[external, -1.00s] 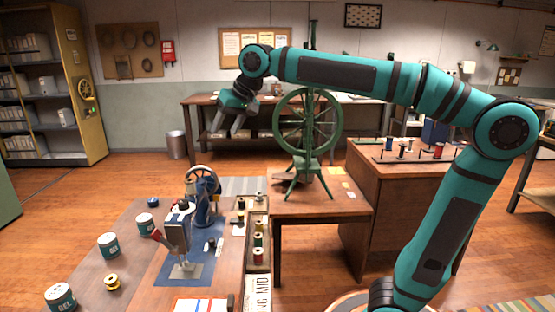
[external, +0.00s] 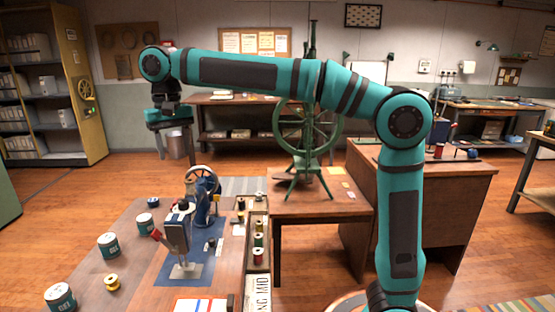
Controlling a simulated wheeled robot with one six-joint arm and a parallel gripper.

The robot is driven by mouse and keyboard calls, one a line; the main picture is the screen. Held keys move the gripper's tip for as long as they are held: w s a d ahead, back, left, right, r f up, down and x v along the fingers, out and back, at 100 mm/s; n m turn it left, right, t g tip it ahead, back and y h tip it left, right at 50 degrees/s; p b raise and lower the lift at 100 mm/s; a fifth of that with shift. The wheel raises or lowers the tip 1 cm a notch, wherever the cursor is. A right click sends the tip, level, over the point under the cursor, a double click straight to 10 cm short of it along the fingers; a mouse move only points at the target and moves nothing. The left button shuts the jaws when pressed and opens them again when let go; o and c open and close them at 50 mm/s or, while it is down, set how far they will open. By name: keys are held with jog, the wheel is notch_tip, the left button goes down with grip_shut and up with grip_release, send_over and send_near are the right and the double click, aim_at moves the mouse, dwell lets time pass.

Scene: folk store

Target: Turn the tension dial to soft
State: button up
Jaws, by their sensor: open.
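I cannot make out a tension dial or its marks for certain at this size. A grey upright device (external: 178,225) with a dark knob on top and a red lever at its left stands on a blue mat (external: 168,272). A blue machine (external: 203,208) with a spoked handwheel stands just behind it. My gripper (external: 176,156) is open and empty, pointing down. In the picture it shows above and slightly left of the blue machine, apart from it.
Teal-labelled tins (external: 108,245) and a yellow spool (external: 112,282) stand on the left of the bench. Thread spools (external: 258,240) fill a narrow tray at its right. A green spinning wheel (external: 308,135) stands on the table at the right.

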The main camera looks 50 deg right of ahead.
aim_at(183, 202)
notch_tip(183, 202, down, 16)
jog(key=shift+r, duration=0.15)
dwell(0.3)
jog(key=c, duration=1)
